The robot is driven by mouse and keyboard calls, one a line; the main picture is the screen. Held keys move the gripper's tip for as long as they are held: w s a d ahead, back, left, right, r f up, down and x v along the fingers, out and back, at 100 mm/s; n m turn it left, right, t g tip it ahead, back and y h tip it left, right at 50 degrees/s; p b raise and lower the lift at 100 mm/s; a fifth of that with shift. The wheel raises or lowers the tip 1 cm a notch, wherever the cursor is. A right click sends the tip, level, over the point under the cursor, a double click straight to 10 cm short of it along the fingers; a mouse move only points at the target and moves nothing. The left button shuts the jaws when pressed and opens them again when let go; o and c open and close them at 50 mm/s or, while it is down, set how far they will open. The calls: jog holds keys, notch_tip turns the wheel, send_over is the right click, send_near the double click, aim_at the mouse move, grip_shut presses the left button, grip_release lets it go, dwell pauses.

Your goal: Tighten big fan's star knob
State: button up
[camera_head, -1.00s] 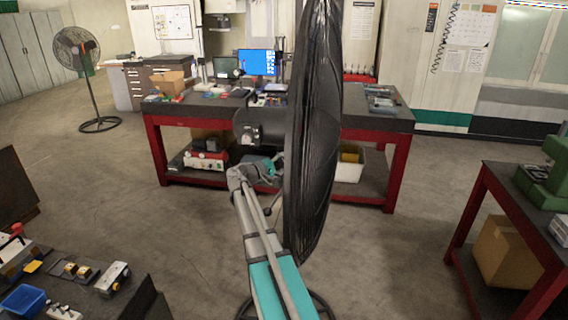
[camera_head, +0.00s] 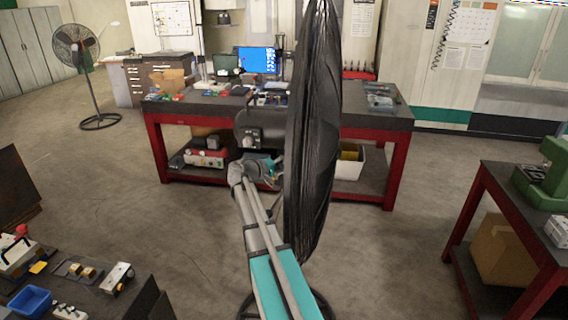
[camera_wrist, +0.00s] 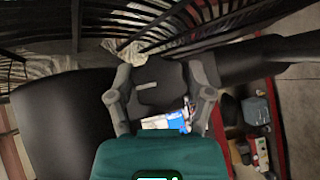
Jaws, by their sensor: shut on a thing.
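The big fan (camera_head: 315,130) stands edge-on in the middle of the head view, its black cage facing right. Its dark motor housing (camera_head: 262,122) sticks out to the left. My gripper (camera_head: 266,168) is just below the housing, left of the cage, and small there. In the wrist view, the two grey fingers of my gripper (camera_wrist: 163,76) press on both sides of a dark angular piece, apparently the star knob (camera_wrist: 160,85). The fingers partly cover it. The cage wires (camera_wrist: 190,25) run close above the fingertips.
A red-legged workbench (camera_head: 380,118) with monitors stands behind the fan. A smaller fan (camera_head: 75,48) is at the far left. A table with a green machine (camera_head: 540,185) is at the right, and a dark bench with a blue bin (camera_head: 28,300) at the lower left. Open floor lies between.

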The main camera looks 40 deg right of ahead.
jog(key=o, duration=1.1)
jog(key=shift+o, duration=0.2)
jog(key=shift+s+a+r+y+p, duration=0.3)
jog(key=shift+s+a+p, duration=0.1)
jog(key=shift+a+p, duration=0.3)
jog(key=s+a+f+n+y+b, duration=0.1)
jog(key=s+a+f+y, duration=0.4)
jog(key=a, duration=0.9)
jog(key=s+a+f+y+b, duration=0.1)
jog(key=s+a+f+y, duration=0.4)
jog(key=a, duration=0.9)
jog(key=s+a+f+n+t+y+b, duration=0.1)
jog(key=s+a+f+y+b, duration=0.1)
jog(key=s+a+f+y, duration=0.3)
jog(key=s+a+f, duration=0.1)
jog(key=a+f, duration=0.3)
jog(key=a, duration=0.4)
jog(key=shift+s+a+n+y, duration=0.15)
jog(key=shift+a+n+y, duration=0.15)
jog(key=shift+a, duration=0.1)
jog(key=shift+f, duration=0.1)
